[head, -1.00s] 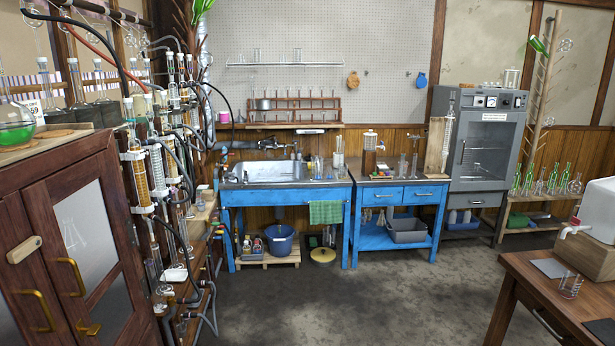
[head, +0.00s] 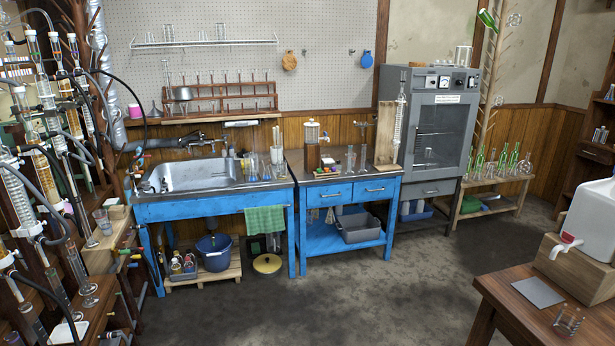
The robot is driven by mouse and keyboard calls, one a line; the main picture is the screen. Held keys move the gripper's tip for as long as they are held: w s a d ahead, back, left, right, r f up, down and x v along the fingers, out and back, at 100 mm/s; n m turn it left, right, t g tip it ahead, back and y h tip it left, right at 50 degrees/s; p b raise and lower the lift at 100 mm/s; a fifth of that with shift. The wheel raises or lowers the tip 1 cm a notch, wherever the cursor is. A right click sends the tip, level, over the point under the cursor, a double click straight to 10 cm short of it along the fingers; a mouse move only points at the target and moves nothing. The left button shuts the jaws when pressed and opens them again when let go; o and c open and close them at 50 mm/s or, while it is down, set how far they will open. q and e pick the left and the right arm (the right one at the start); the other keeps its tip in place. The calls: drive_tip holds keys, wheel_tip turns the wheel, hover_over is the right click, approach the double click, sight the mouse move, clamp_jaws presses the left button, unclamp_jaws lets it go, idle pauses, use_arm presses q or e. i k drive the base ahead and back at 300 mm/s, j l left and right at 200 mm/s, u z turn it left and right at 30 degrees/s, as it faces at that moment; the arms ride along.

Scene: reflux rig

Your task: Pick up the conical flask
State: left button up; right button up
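A clear glass piece that looks like a conical flask (head: 253,167) stands on the right end of the sink counter, beside other glassware; it is small and its shape is hard to make out. More clear flasks (head: 525,164) stand among green glassware on the low wooden bench at the back right; their exact shapes are too small to tell. Neither of my grippers is in view.
The blue sink bench (head: 215,207) and blue drawer table (head: 335,195) line the back wall, with a grey oven (head: 440,120) to their right. Glass columns (head: 40,175) crowd the left. A wooden table (head: 520,310) is at front right. The middle floor (head: 330,305) is clear.

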sight(252, 178)
drive_tip(key=i, duration=2.6)
